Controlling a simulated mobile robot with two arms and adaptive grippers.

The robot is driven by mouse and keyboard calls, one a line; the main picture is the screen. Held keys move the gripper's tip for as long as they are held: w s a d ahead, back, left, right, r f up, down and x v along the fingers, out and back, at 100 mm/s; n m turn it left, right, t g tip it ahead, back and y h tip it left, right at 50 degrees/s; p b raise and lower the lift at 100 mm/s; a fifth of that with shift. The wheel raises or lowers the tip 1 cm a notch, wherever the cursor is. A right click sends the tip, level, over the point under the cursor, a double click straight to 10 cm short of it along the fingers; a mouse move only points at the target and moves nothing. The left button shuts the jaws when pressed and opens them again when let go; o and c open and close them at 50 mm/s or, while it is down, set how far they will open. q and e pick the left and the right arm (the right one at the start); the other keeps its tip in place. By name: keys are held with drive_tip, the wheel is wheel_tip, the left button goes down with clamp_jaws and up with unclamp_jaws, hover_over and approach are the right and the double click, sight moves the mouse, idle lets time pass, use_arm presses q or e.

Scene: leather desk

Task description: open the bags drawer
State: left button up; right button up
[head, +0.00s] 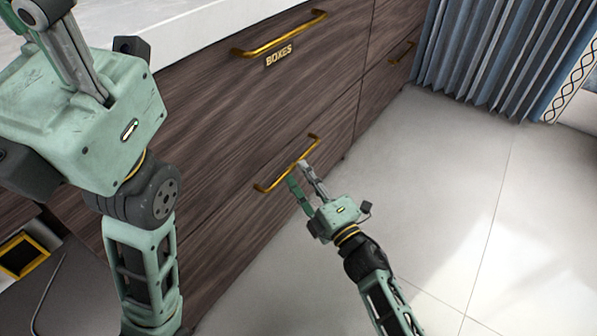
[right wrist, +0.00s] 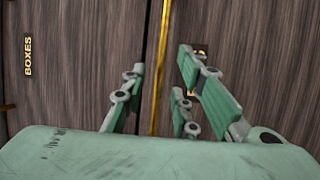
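A lower dark wood drawer (head: 240,215) has a long gold handle (head: 268,186). The drawer front looks flush with the cabinet. The handle shows in the right wrist view (right wrist: 161,50) as an upright bar. My right gripper (head: 300,172) is at this handle, with its fingers apart. In the right wrist view the bar lies between the open fingers of my right gripper (right wrist: 160,85), with a gap on each side. A label plate (right wrist: 200,49) on this drawer is mostly hidden by a finger and cannot be read. My left gripper (head: 62,45) is at the upper left, its fingertips unclear.
Above is a drawer labelled BOXES (head: 279,55) with its own gold handle (head: 280,38). A pale countertop (head: 190,30) lies over it. Another gold handle (head: 401,53) is farther right. A blue curtain (head: 490,60) hangs beyond. The pale tiled floor (head: 470,190) is clear.

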drive_tip(key=shift+x, duration=1.3)
clamp_jaws()
